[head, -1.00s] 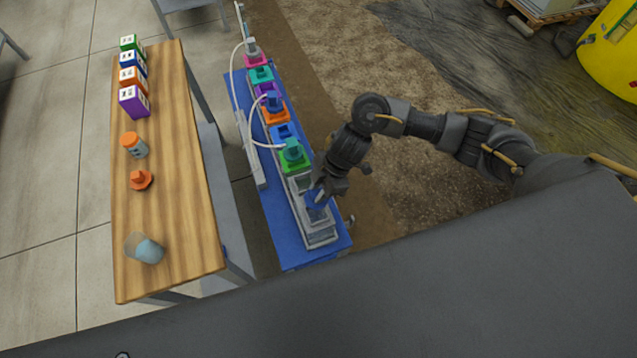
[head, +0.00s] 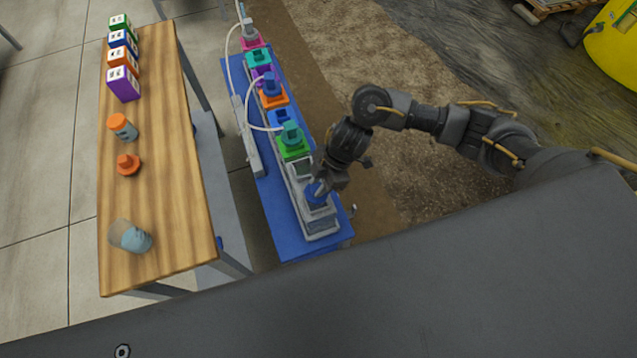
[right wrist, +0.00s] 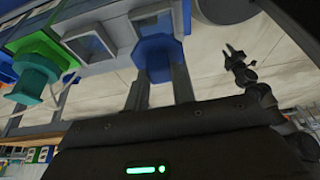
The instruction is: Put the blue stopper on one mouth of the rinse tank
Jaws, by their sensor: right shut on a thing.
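The blue stopper (head: 315,194) is held in my right gripper (head: 320,188) above the pale grey rinse tank (head: 326,235) at the near end of the blue bench. In the right wrist view the stopper (right wrist: 155,57) sits between the two fingers of the right gripper (right wrist: 160,90). It overlaps the edge of one tank mouth (right wrist: 150,20); I cannot tell whether it touches. Another square mouth (right wrist: 90,43) beside it is open. My left gripper (right wrist: 236,54) shows small in the right wrist view, its fingers apart and empty; it is outside the head view.
On the blue bench (head: 272,215), a green block with a teal stopper (head: 291,134) stands just beyond the tank, with more coloured blocks and white hoses behind. A wooden table (head: 175,205) at left holds boxes, an orange stopper (head: 128,165), a jar and a cup.

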